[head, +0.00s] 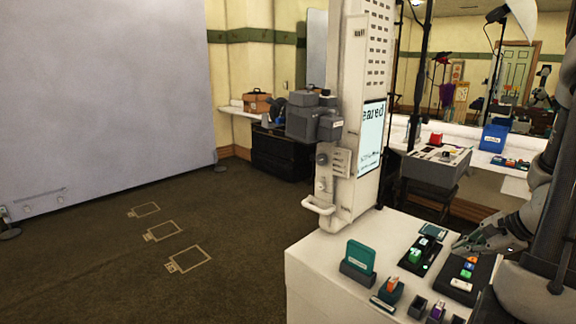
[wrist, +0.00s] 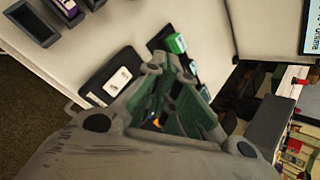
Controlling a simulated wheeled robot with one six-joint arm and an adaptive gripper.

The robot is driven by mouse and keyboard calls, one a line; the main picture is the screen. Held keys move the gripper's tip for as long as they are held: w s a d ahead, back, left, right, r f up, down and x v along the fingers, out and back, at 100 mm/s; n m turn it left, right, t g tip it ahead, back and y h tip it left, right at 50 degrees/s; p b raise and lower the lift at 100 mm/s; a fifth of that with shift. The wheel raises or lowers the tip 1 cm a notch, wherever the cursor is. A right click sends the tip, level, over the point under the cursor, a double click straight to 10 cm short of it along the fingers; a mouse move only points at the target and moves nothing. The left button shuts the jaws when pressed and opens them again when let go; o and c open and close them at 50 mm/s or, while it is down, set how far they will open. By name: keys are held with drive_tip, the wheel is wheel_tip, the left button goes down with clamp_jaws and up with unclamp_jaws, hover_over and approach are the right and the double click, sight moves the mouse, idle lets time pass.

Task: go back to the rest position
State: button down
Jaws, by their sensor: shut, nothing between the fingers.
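My gripper (head: 462,250) is at the right of the head view, above the white table (head: 312,262). Its fingers are together with nothing between them. In the wrist view the gripper (wrist: 178,70) fills the lower middle and hides part of the table top. A black panel with coloured buttons (head: 466,272) lies just below and beside the fingertips in the head view. A black device with a green block (head: 415,255) stands to the left of the fingertips. I cannot tell whether the gripper touches either one.
On the table's front part stand a teal card in a grey holder (head: 360,257), an orange-and-white item in a holder (head: 391,288) and a purple item in a holder (head: 437,309). A tall white machine (head: 362,110) rises behind the table. The carpet (head: 110,270) at left is open, with taped outlines.

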drive_tip(key=s+a+r+n+g+h, duration=0.1)
drive_tip(key=s+a+r+n+h, duration=0.1)
drive_tip(key=s+a+r+n, duration=0.5)
drive_tip(key=s+a+r+n+g+h, duration=0.1)
drive_tip(key=s+a+r+n, duration=0.5)
drive_tip(key=r+n, duration=0.7)
drive_tip(key=shift+s+a+h, duration=0.35)
drive_tip(key=shift+a+h, duration=0.05)
drive_tip(key=shift+a, duration=0.45)
